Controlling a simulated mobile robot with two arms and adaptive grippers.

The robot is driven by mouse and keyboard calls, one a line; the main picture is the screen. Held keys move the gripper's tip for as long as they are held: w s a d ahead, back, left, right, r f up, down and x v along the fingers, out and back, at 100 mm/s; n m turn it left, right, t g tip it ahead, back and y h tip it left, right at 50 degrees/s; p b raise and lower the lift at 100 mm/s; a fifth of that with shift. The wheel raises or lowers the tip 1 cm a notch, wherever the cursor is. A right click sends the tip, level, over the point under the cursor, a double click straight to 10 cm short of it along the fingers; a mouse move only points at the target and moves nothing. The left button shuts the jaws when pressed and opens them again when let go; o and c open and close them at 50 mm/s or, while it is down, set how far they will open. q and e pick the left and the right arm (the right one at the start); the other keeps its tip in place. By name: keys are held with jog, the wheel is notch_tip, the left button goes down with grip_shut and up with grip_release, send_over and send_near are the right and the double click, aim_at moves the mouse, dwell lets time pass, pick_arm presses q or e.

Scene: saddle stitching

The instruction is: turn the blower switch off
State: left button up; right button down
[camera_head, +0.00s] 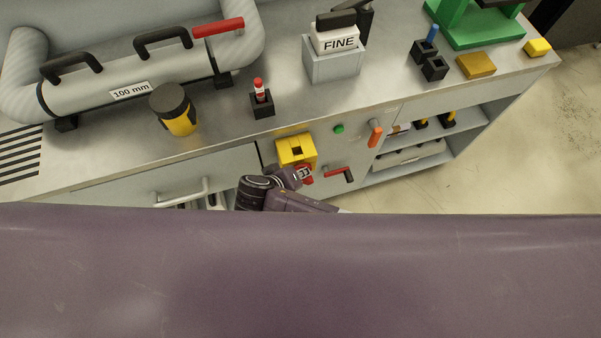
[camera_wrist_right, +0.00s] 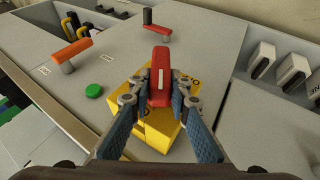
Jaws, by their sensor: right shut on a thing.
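The blower switch is a yellow box (camera_head: 291,147) on the front panel of the cabinet, with a red handle (camera_wrist_right: 160,70) that carries a white stripe. In the right wrist view the yellow box (camera_wrist_right: 160,128) lies behind and below the fingers. My right gripper (camera_wrist_right: 161,88) is shut on the red handle, with one finger on each side of it. In the head view my right gripper (camera_head: 301,174) is small and partly covers the lower part of the box. My left gripper is in neither view.
A green button (camera_head: 339,129), an orange handle (camera_head: 375,134) and a red crank (camera_head: 340,174) are on the panel near the box. On the bench top are a yellow jar (camera_head: 181,123), a red-topped tool in a black holder (camera_head: 262,104) and a FINE block (camera_head: 338,40).

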jog(key=shift+a+h, duration=0.1)
jog(key=shift+h, duration=0.4)
jog(key=c, duration=1.8)
grip_release()
notch_tip(320, 180, up, 10)
jog(key=shift+f, duration=0.1)
